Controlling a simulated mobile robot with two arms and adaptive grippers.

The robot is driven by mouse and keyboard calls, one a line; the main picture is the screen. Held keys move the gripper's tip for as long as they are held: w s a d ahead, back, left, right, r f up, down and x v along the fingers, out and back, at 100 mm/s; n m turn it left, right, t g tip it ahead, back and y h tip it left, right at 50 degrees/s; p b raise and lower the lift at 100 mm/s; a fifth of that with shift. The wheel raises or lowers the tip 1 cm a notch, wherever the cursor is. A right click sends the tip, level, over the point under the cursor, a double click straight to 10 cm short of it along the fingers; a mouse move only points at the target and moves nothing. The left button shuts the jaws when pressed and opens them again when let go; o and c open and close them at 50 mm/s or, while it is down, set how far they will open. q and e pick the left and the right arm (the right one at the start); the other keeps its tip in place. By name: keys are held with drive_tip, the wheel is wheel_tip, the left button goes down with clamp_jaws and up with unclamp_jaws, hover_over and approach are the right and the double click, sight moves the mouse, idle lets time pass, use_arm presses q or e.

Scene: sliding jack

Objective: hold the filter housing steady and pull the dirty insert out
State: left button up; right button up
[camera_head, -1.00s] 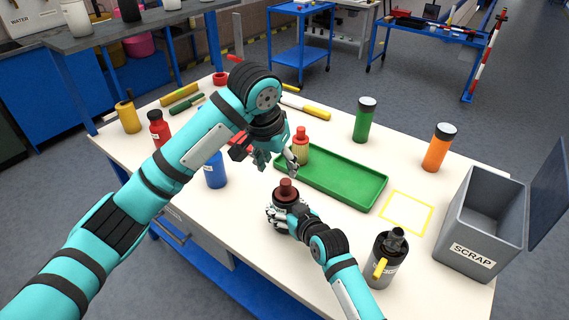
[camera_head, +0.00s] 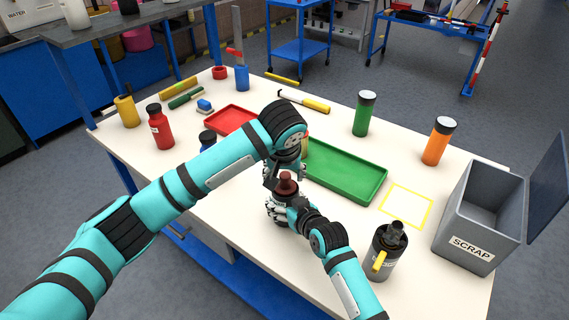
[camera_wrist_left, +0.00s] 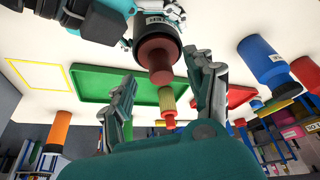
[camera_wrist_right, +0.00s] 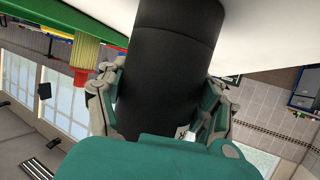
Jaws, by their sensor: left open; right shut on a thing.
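The filter housing, a dark cylinder (camera_wrist_right: 168,65), stands on the table in the grip of my right gripper (camera_head: 284,212), whose fingers close around its sides. The dirty insert (camera_head: 286,183) shows as a brown-red knob on top of the housing; its lower part is hidden inside. My left gripper (camera_wrist_left: 163,80) is open, with its fingers on either side of the knob (camera_wrist_left: 158,62) in the left wrist view; I see no contact. A second insert (camera_wrist_left: 167,102), pale yellow with a red cap, stands at the green tray (camera_head: 362,187), mostly hidden behind my left arm in the head view.
A grey scrap bin (camera_head: 466,225) with an open lid stands at the right edge. A dark bottle with a yellow handle (camera_head: 388,258) stands near it. A yellow outlined square (camera_head: 407,206) is empty.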

sight(285, 177)
use_arm(q)
drive_tip(key=shift+x, duration=1.55)
clamp_jaws()
